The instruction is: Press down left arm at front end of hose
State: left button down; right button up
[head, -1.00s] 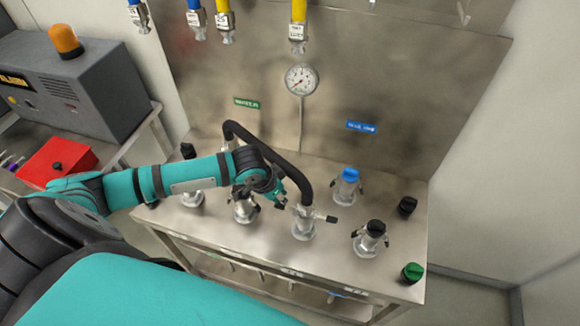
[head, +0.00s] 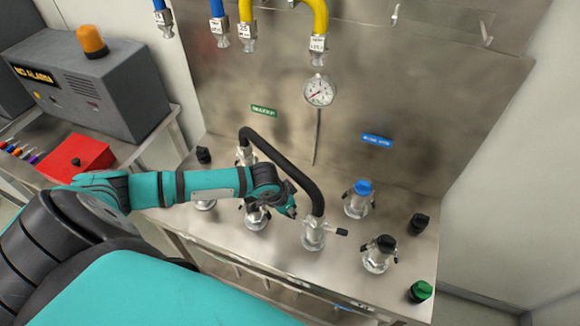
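A black hose (head: 282,164) arches over the steel bench between two metal couplings. Its front end sits on the front coupling (head: 314,234), which has a small black-tipped lever arm (head: 341,232) sticking out to the right. The coupling's left lever arm is not clearly seen near my gripper. The hose's rear end is at a coupling (head: 245,154) at the back left. My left gripper (head: 292,211) is just left of the front coupling, close to it; I cannot tell if they touch. Its fingers are small and dark, and their opening is unclear. My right gripper is out of view.
Other couplings stand on the steel bench (head: 400,205): one blue-capped (head: 359,198), one black-capped (head: 379,252), and one (head: 255,214) under my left wrist. Black and green caps (head: 421,291) lie at the right. A gauge (head: 319,91) and hanging hoses are behind.

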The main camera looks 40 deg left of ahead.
aim_at(289, 216)
pick_arm(q)
jog(key=shift+f, duration=1.6)
jog(key=shift+f+b, duration=0.45)
jog(key=shift+b, duration=0.5)
jog(key=shift+f, duration=0.1)
jog(key=shift+d+f, duration=0.25)
jog(key=shift+f, duration=0.35)
jog(key=shift+w+d+f, duration=0.1)
jog(key=shift+d+f, duration=0.25)
jog(key=shift+f, duration=0.1)
jog(key=shift+a+r+p, duration=0.65)
jog(key=shift+r+p, duration=0.05)
jog(key=shift+p, duration=0.1)
notch_tip(289, 216, up, 5)
jog(key=shift+r, duration=0.45)
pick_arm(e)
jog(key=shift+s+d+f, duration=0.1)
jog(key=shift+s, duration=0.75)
